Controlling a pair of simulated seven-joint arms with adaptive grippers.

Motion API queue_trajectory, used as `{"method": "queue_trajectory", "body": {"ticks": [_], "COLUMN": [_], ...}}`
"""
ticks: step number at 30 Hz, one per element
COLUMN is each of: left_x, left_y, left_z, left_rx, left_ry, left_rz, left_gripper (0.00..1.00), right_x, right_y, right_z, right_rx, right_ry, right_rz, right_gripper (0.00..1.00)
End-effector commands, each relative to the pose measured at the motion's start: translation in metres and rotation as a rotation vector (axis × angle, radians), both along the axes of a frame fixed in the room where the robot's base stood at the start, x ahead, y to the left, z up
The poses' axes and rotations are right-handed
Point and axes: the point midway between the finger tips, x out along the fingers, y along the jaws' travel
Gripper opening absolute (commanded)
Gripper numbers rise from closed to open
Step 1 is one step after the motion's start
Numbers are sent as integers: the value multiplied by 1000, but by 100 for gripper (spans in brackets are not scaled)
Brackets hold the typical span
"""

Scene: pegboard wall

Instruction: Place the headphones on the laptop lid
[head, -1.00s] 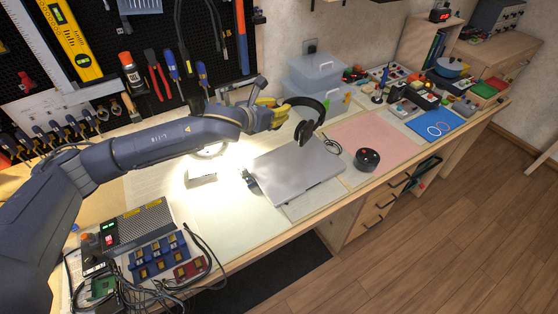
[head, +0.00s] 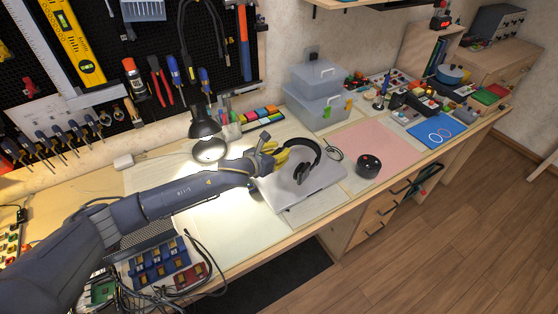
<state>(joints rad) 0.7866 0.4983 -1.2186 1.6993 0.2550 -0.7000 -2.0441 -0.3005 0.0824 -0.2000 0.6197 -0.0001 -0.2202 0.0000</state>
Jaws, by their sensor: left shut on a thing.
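The closed grey laptop (head: 322,189) lies on the bench, its lid facing up. The black headphones (head: 318,151) are over the laptop lid, with the headband up and an ear cup low near the lid's surface. I cannot tell whether they touch the lid. My left gripper (head: 282,156), with yellow fingers, is shut on the headphones at the left side of the headband. The left arm reaches in from the left, and the gripper covers part of the laptop's back left area. My right gripper is not in view.
A lit desk lamp (head: 204,126) stands behind the left gripper. Clear storage boxes (head: 316,104) stand at the back. Component trays (head: 158,262) and cables lie at the front left.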

Motion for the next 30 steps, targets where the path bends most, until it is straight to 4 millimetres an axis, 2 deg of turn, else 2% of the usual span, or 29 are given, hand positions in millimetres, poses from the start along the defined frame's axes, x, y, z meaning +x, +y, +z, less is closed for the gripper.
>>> {"method": "queue_trajectory", "body": {"ticks": [12,26,27,30], "left_x": [-1,0,0,0], "left_y": [0,0,0,0], "left_z": [-41,-46,-46,-46], "left_rx": [-2,1,1,1], "left_ry": [3,1,1,1], "left_rz": [0,0,0,0], "left_gripper": [0,0,32,44], "right_x": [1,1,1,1], "right_y": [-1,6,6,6], "right_z": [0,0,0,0], "right_rx": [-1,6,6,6], "right_ry": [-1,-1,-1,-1], "right_rz": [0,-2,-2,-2], "right_gripper": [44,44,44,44]}}
